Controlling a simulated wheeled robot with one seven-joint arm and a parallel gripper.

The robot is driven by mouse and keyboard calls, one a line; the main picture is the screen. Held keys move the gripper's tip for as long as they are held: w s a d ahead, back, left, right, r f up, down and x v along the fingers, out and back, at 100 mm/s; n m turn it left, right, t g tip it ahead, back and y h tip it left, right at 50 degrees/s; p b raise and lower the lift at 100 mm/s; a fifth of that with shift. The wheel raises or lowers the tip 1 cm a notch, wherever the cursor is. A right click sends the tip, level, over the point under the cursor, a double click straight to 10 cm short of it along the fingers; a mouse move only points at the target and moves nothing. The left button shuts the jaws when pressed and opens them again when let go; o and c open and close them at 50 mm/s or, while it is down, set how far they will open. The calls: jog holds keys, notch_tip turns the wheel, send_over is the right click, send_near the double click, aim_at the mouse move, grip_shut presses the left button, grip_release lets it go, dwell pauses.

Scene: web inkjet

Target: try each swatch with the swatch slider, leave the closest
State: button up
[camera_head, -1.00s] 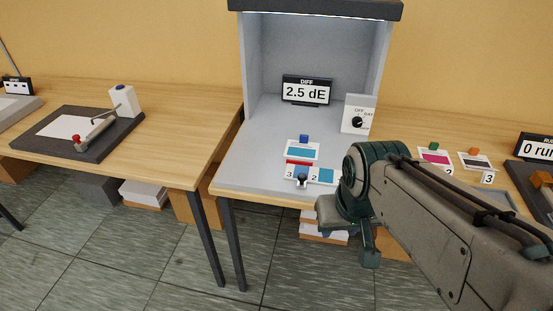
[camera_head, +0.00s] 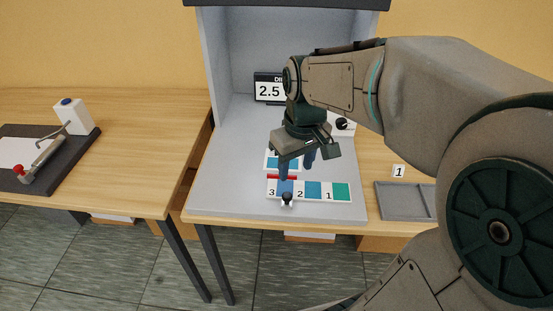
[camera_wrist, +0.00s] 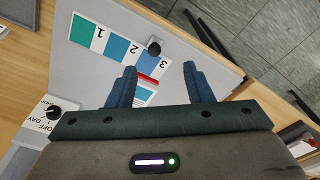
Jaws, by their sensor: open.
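The swatch slider (camera_head: 326,197) is a white strip on the booth floor with patches 3 (blue), 2 (teal-blue) and 1 (green). A black knob (camera_head: 286,199) stands at patch 3; it also shows in the wrist view (camera_wrist: 154,47). Patch 3 lies by a red mark (camera_head: 281,177), in front of a card with a blue patch (camera_head: 271,163), partly hidden by my gripper. My gripper (camera_head: 296,168) is open and empty above the card, behind the knob. In the wrist view its fingers (camera_wrist: 160,67) point toward the knob, apart from it. The display (camera_head: 268,88) reads 2.5, partly hidden.
The grey booth wall (camera_head: 225,70) rises at the left and back. A switch box with a black dial (camera_head: 341,123) is behind my arm. A grey tray (camera_head: 405,214) and a label 1 (camera_head: 398,171) are at right. A dark board with a lever (camera_head: 85,155) is on the left table.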

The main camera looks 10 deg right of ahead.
jog(key=n+g, duration=0.1)
jog(key=n, duration=0.1)
send_over(286, 194)
jog(key=f, duration=0.1)
notch_tip(286, 194, down, 14)
jog(key=shift+s+d+r, duration=0.1)
jog(key=shift+s, duration=0.05)
grip_shut()
